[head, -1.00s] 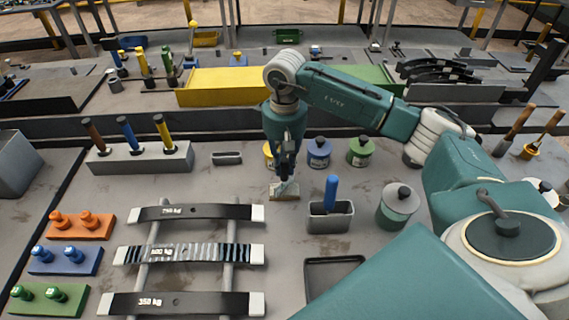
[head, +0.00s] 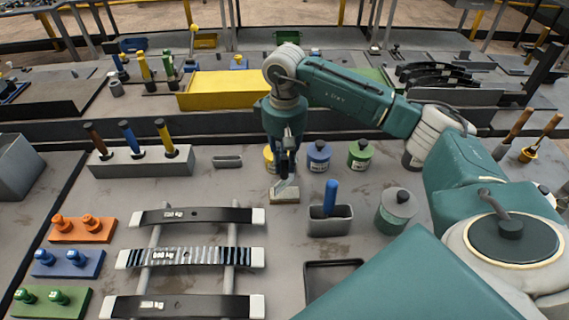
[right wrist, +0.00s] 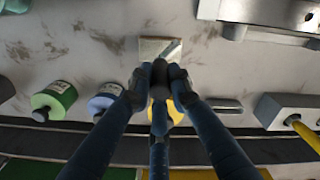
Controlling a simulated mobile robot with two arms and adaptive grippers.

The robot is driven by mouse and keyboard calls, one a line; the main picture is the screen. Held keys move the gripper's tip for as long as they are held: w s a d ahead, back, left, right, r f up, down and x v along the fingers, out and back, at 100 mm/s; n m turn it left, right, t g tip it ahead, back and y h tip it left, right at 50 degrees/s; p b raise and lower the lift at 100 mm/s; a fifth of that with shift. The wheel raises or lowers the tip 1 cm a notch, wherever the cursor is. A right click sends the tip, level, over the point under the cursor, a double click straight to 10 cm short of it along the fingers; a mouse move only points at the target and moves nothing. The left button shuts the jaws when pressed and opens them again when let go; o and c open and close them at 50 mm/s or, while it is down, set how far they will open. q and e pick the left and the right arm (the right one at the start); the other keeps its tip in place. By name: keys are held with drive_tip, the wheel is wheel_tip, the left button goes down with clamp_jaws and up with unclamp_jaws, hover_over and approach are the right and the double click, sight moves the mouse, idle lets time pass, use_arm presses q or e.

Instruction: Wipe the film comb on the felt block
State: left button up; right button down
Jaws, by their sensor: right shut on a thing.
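The felt block (head: 284,197) is a small beige block on the bench, in the middle of the head view. My right gripper (head: 285,170) is above it, shut on the film comb (head: 282,186), a small pale metal plate. The comb is tilted, with its lower edge at the top of the block; I cannot tell whether they touch. In the right wrist view the felt block (right wrist: 152,48) lies just beyond the fingertips (right wrist: 160,75), with the comb (right wrist: 172,50) over its right part. The fingers hide most of the comb. My left gripper is not in view.
Yellow, blue (head: 319,155) and green (head: 360,154) pots stand behind the block. A spring rack (head: 190,257) is at the left front.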

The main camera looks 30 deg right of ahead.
drive_tip(key=shift+r+p, duration=0.9)
drive_tip(key=shift+r, duration=1.35)
